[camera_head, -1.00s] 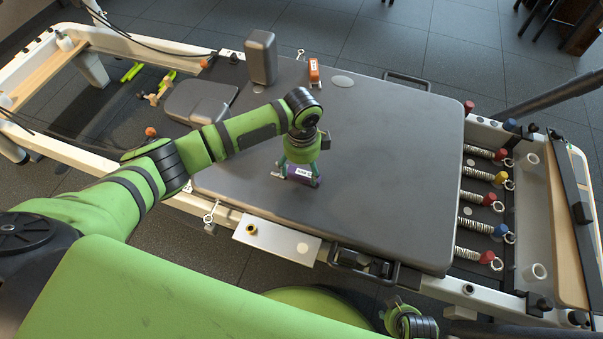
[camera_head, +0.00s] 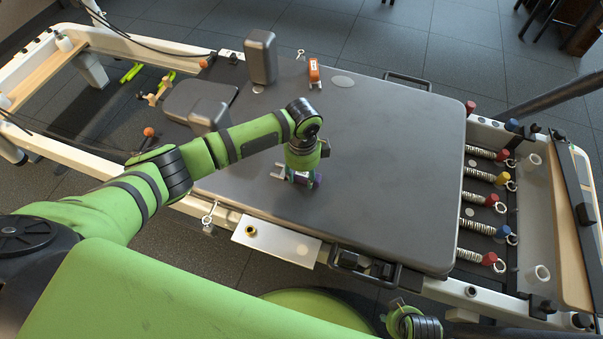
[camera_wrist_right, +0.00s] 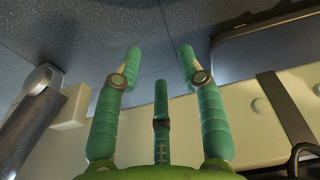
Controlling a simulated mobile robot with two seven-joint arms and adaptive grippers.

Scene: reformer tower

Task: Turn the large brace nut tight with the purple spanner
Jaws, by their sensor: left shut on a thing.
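The purple spanner (camera_head: 317,182) is at the middle of the dark carriage pad in the head view, its pale forked end showing to the left of my left gripper. My left gripper (camera_head: 301,172) points down and is shut on the spanner; its fingers hide part of it. A brass-coloured ring (camera_head: 250,231) sits on a pale metal plate at the near edge; I cannot tell whether this is the large brace nut. My right gripper (camera_wrist_right: 160,78) has its fingers spread, open and empty, in the right wrist view. In the head view only part of it shows, at the bottom.
Eyebolts (camera_head: 208,217) sit on the frame. Springs with coloured ends (camera_head: 482,200) line the right. The pad's right half (camera_head: 400,170) is clear.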

